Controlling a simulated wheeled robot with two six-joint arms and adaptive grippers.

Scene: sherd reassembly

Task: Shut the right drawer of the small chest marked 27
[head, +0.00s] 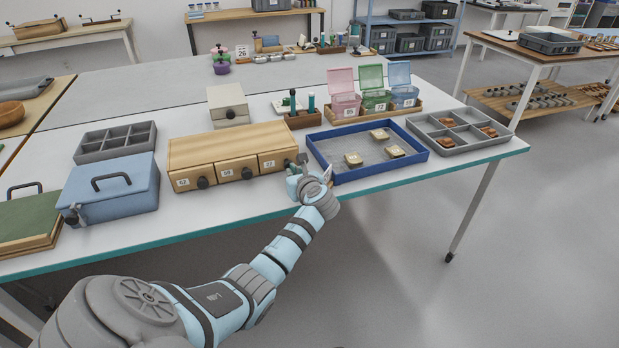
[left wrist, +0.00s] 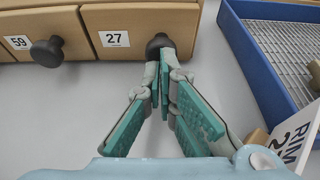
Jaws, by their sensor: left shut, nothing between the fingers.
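The wooden chest (head: 225,142) stands on the white table, with three drawers side by side in its front. The right drawer (head: 275,161) carries the label 27 and a dark round knob; it also shows in the left wrist view (left wrist: 135,38). Its front looks flush, or nearly so, with the middle drawer (left wrist: 28,28) marked 59. My left gripper (head: 300,168) is at the right drawer's knob. In the left wrist view my closed, empty fingertips (left wrist: 162,62) are right at the knob (left wrist: 159,44) and hide its lower part; contact is unclear. My right gripper is out of view.
A blue-rimmed tray (head: 374,176) with several sherds lies right of the chest, close to my left gripper. A blue box (head: 110,190) stands left of it. A white tag (left wrist: 295,140) shows at the wrist view's right edge. The table front before the chest is clear.

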